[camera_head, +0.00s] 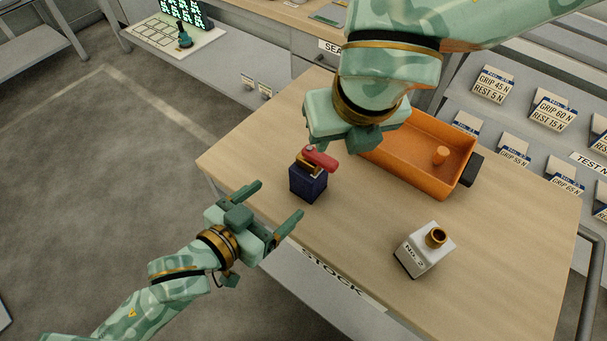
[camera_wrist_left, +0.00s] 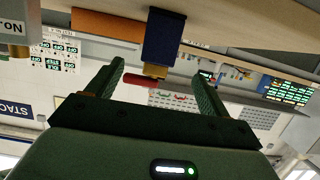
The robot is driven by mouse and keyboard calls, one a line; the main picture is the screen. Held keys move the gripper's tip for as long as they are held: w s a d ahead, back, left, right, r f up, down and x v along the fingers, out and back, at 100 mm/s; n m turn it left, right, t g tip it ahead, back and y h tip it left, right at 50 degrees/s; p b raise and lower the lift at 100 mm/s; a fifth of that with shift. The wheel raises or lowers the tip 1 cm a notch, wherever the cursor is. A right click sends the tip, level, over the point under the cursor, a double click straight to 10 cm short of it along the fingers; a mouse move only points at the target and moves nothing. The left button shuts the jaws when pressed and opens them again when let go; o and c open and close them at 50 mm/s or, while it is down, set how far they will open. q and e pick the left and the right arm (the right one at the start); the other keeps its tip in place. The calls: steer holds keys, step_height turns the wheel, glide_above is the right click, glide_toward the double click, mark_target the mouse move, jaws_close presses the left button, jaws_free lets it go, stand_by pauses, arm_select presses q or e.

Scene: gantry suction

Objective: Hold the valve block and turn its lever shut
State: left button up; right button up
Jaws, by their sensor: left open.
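The valve block (camera_head: 306,186) is a dark blue cube standing on the wooden table near its left edge, with a brass fitting on top and a red lever (camera_head: 321,159) that points to the right in the head view. My left gripper (camera_head: 279,200) is open and empty, in front of the block and apart from it. In the left wrist view, which is upside down, the block (camera_wrist_left: 162,38) and red lever (camera_wrist_left: 139,80) lie ahead between the two spread fingers. My right gripper (camera_head: 342,141) is above and behind the lever, close to it. Its fingers are partly hidden, so contact is unclear.
A white block with a brass neck (camera_head: 424,252) stands at the front right. The table (camera_head: 350,225) is bare between them. Label stands fill the right shelf.

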mark_target(309, 174)
arm_select(q)
steer(key=x, duration=1.2)
steer(key=c, duration=0.3)
steer(key=c, duration=1.4)
